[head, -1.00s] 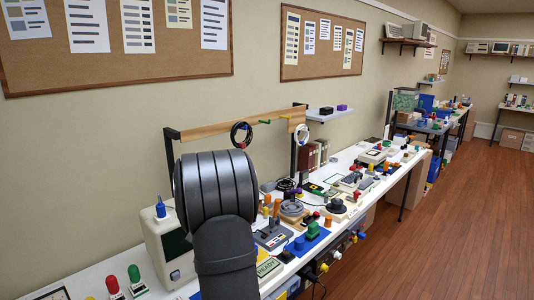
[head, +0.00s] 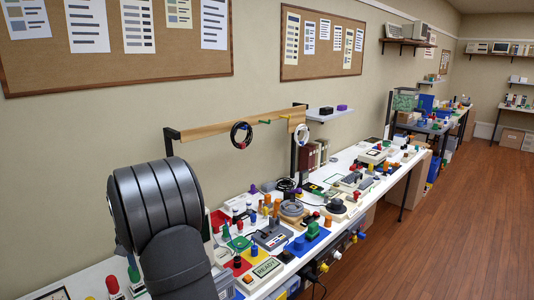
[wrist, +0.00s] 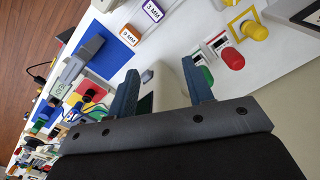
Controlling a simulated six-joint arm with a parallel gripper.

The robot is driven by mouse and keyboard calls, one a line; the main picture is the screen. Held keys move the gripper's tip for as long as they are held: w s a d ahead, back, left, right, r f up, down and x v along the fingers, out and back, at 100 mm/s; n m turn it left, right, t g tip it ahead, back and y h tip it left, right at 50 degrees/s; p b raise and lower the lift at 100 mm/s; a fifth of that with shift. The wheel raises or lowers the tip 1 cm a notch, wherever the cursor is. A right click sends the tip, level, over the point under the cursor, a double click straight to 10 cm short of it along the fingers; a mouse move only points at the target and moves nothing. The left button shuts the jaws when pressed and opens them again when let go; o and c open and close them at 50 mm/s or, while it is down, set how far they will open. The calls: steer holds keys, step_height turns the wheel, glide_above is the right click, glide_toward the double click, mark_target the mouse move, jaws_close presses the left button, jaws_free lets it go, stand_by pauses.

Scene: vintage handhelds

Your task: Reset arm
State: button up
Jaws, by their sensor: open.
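My gripper (wrist: 160,92) shows in the wrist view with its two blue fingers spread wide and nothing held between them. It is above the white bench, and a pale grey object partly shows behind the fingers. In the head view my dark arm fills the lower left, and the gripper is hidden there. A blue mat (wrist: 112,42) with a grey block on it lies left of the fingers. A red knob (wrist: 231,58) stands right of them.
The white bench (head: 90,283) is crowded with small parts. A READY sign (head: 266,267) and a grey console (head: 272,236) stand right of my arm. The floor (head: 460,220) at right is clear.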

steer(key=shift+s+a+r, duration=0.1)
steer(key=shift+s+a, duration=0.65)
steer(key=shift+a, duration=0.3)
